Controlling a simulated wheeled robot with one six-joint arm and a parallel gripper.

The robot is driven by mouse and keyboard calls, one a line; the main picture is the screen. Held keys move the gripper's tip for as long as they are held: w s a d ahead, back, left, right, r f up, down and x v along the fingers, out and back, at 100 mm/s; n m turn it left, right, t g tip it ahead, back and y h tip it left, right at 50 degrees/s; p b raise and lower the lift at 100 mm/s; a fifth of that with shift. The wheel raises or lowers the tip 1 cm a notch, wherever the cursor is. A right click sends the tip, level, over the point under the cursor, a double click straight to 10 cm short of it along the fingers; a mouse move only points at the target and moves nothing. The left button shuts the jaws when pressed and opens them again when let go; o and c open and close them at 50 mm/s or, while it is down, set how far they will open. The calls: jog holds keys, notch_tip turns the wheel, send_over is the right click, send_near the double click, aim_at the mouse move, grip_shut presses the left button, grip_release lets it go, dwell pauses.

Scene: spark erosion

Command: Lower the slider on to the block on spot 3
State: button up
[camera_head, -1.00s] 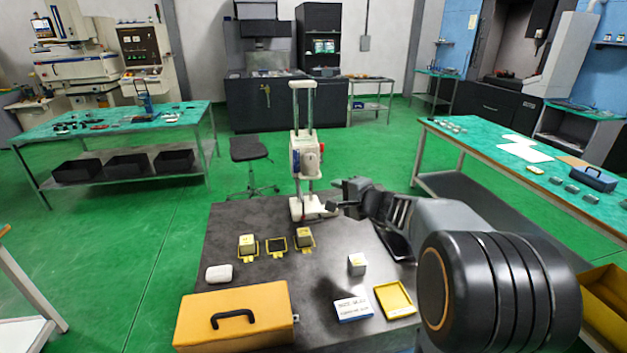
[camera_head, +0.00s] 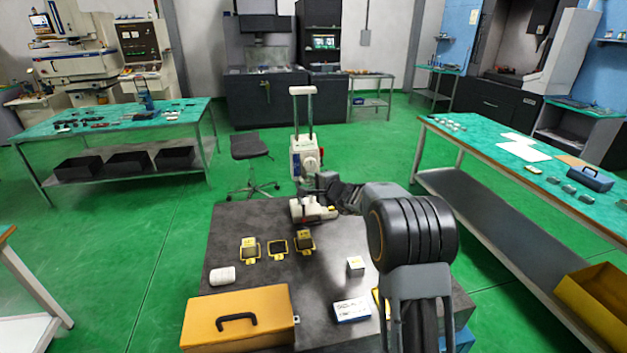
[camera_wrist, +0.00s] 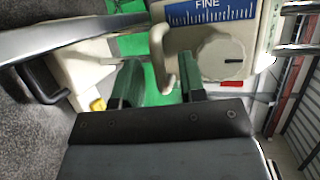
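The slider (camera_head: 303,155) is a white head with a dial, held up on two light posts above a white base (camera_head: 303,210) at the table's far edge. In the wrist view its face shows a FINE scale (camera_wrist: 212,12), a round knob (camera_wrist: 222,57) and a beige hooked handle (camera_wrist: 163,60). My gripper (camera_wrist: 158,83) is open, with the handle showing between its fingers; I cannot tell whether either finger touches it. My gripper (camera_head: 322,186) also shows just below the slider in the head view. A block beneath the slider and spot numbers cannot be made out.
Three yellow-edged pads (camera_head: 277,247) lie in front of the stand. A small pale cube (camera_head: 355,265), a white card box (camera_head: 351,309), a white roll (camera_head: 222,276) and an orange case (camera_head: 240,318) share the dark table (camera_head: 235,222). My arm covers its right side.

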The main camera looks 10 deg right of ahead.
jog(key=shift+w+a+f, duration=0.1)
jog(key=shift+w, duration=0.2)
grip_shut()
